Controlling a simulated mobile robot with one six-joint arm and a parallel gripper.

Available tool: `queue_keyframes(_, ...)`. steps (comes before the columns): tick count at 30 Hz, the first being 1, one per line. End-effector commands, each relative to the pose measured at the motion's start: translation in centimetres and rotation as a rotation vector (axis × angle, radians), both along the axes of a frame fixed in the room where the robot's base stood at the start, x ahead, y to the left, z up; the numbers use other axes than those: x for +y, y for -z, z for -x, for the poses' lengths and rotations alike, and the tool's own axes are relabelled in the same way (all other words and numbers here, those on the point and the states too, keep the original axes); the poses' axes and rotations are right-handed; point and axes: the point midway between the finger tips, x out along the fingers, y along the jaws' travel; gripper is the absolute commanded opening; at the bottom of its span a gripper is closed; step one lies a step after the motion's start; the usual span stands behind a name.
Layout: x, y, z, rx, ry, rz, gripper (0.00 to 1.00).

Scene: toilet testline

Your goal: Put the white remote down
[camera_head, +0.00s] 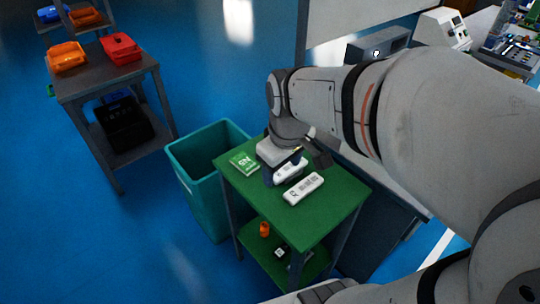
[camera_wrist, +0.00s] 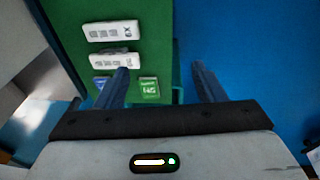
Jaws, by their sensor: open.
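Two white remotes lie side by side on the green top of a small table (camera_head: 330,205). One remote (camera_head: 303,188) lies clear near the front; it also shows at the top of the wrist view (camera_wrist: 113,31). The other remote (camera_head: 290,170) lies close under my gripper (camera_head: 296,166), partly hidden by it. In the wrist view this second remote (camera_wrist: 103,62) is partly covered by the left finger. My gripper (camera_wrist: 160,68) is open, with nothing between its fingers. I cannot tell whether a finger touches the remote.
A green box (camera_head: 243,163) lies on the tabletop's left side. A teal bin (camera_head: 205,185) stands left of the table. A lower shelf (camera_head: 280,262) holds small items. A grey rack (camera_head: 105,75) with orange and red cases stands at upper left.

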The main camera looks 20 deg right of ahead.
Motion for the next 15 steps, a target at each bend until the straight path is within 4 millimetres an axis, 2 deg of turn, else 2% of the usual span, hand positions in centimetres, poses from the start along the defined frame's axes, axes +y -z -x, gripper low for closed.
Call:
queue_keyframes(3,0.8,0.0,2.5,-0.029,0.189,-0.041,0.63)
queue_keyframes(6,1.1,0.2,3.9,-0.041,0.31,-0.069,0.63)
queue_keyframes(9,1.3,0.4,4.7,-0.049,0.385,-0.087,0.63)
queue_keyframes(15,1.4,0.5,5.1,-0.051,0.423,-0.096,0.63)
